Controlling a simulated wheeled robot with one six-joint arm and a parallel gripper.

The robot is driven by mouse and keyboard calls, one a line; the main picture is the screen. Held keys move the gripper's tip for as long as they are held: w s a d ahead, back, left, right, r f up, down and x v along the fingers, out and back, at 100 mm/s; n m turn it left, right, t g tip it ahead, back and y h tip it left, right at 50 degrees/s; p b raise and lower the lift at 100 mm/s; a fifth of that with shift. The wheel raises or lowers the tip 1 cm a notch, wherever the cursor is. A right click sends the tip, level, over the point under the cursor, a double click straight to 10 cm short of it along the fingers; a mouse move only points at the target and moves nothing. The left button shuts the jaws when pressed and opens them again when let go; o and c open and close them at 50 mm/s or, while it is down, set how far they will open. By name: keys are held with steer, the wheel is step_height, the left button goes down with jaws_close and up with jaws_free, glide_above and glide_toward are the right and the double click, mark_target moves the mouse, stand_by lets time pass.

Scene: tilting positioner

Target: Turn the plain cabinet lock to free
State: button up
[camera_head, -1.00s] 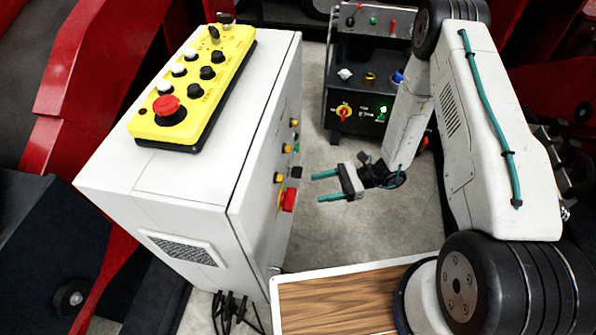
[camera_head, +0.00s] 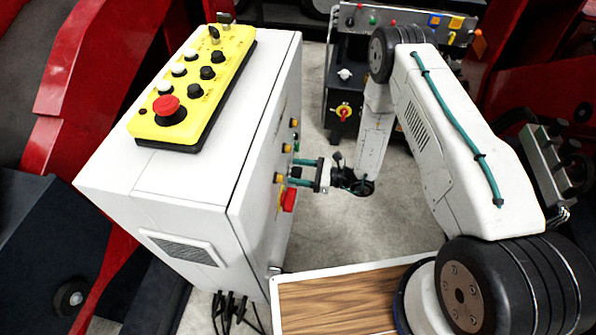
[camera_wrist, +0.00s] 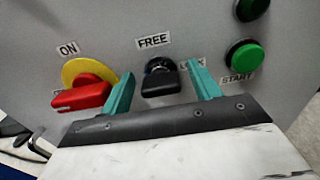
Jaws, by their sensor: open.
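The plain cabinet lock is a black knob (camera_wrist: 161,82) on the grey cabinet face in the wrist view. The label FREE (camera_wrist: 153,41) is above it; a second label at its upper right, partly hidden by a finger, seems to read LOCK. The knob's grip looks roughly level, but its exact setting is hard to tell. My gripper (camera_wrist: 160,88) is open, with one teal finger on each side of the knob and gaps showing. In the head view my gripper (camera_head: 303,173) is at the cabinet's right face, and the knob is largely hidden there.
A red switch on a yellow disc (camera_wrist: 82,90), labelled ON, is close left of my left finger. A green START button (camera_wrist: 243,57) is to the right. The white cabinet (camera_head: 190,190) has a yellow button box (camera_head: 195,85) on top. A second panel (camera_head: 345,112) stands behind.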

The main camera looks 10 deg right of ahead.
steer(key=shift+a, duration=0.2)
steer(key=c, duration=1)
